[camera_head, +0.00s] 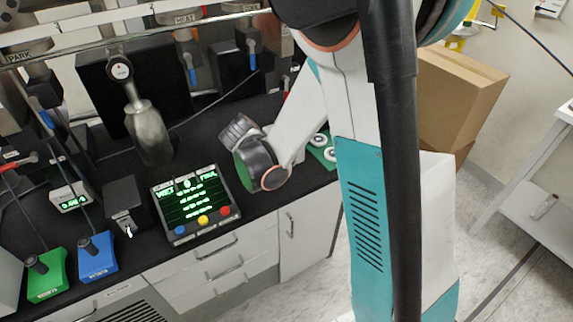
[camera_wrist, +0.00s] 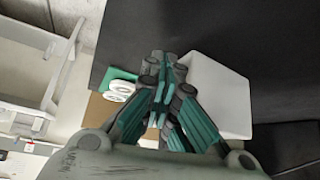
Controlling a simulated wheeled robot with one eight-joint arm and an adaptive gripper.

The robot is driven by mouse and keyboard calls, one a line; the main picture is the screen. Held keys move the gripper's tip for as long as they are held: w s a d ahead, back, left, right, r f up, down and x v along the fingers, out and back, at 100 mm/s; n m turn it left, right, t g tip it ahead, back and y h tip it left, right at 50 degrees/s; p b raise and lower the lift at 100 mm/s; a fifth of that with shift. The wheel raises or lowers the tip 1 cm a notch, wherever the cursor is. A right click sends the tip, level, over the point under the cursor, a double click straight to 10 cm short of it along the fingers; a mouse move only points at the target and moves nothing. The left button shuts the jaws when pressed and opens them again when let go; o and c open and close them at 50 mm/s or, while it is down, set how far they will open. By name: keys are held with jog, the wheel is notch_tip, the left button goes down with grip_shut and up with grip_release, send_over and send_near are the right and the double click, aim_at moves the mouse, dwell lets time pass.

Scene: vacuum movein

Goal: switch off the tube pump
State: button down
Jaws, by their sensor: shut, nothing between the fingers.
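My gripper (camera_wrist: 165,70) shows in the wrist view with its teal fingers drawn together and nothing held. In the head view the fingers are hidden behind my own wrist and forearm. A green plate with two white round parts (camera_head: 322,150) lies at the right end of the black bench; it also shows in the wrist view (camera_wrist: 121,89), just left of my fingertips. I cannot tell for certain which device is the tube pump. A small black box with a white switch-like mark (camera_head: 125,208) stands left of the display panel.
The display panel (camera_head: 194,204) with coloured buttons stands at the bench's front edge. Blue (camera_head: 97,258) and green (camera_head: 46,277) knob boxes are at left, a grey bottle (camera_head: 149,130) behind. A white block (camera_wrist: 220,92) is right of my fingers. Cardboard boxes (camera_head: 455,95) stand beyond the bench.

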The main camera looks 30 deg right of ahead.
jog(key=shift+s+f+b, duration=0.15)
jog(key=shift+f+b, duration=0.2)
jog(key=shift+b, duration=0.05)
dwell(0.6)
jog(key=shift+r, duration=0.1)
jog(key=shift+r+p, duration=0.6)
jog(key=shift+r, duration=0.15)
jog(key=shift+r, duration=0.1)
